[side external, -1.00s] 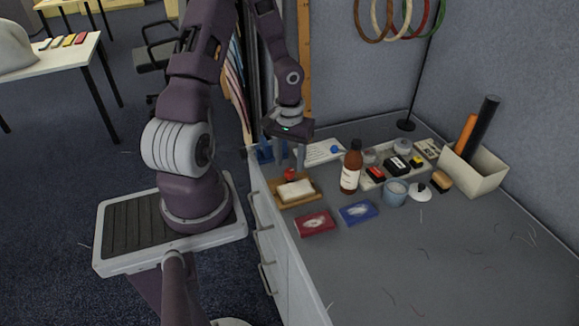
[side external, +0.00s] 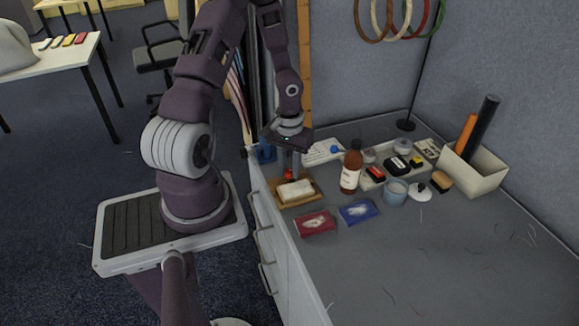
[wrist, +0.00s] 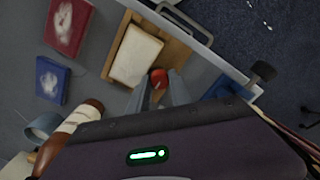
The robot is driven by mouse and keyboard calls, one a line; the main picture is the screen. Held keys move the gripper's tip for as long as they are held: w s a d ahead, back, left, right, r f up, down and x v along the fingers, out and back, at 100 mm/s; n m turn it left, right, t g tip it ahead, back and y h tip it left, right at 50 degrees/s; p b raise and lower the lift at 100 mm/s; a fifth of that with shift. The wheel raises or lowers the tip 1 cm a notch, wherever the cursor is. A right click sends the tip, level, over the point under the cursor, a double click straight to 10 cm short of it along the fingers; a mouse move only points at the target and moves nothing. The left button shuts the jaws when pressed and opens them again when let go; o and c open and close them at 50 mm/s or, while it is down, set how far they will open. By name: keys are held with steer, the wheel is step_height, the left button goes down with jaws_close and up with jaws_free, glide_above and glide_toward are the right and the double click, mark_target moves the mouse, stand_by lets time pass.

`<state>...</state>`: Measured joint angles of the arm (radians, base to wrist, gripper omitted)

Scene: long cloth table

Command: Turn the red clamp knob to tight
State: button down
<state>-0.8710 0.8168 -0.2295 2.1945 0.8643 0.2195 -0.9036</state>
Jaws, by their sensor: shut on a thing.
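The red clamp knob (side external: 290,174) sits at the back edge of the wooden tray (side external: 314,197), behind the white block in it. In the wrist view the red knob (wrist: 158,77) shows between the tips of my two grey fingers. My gripper (side external: 289,170) reaches down from above and is shut on the knob; in the side view the fingers partly hide it. The wrist view shows my gripper (wrist: 158,80) from above, beside the white block (wrist: 137,56). The clamp body under the knob and any tight mark cannot be made out.
A blue object (side external: 265,152) with a black knob (wrist: 263,71) stands at the table edge near my fingers. A brown bottle (side external: 351,170) stands to the right. Red (side external: 315,222) and blue (side external: 359,211) packets lie in front.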

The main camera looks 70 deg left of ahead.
steer(key=m, duration=0.8)
steer(key=shift+m, duration=0.4)
steer(key=m, duration=0.4)
steer(key=shift+m, duration=2.4)
steer(key=c, duration=1.2)
jaws_free()
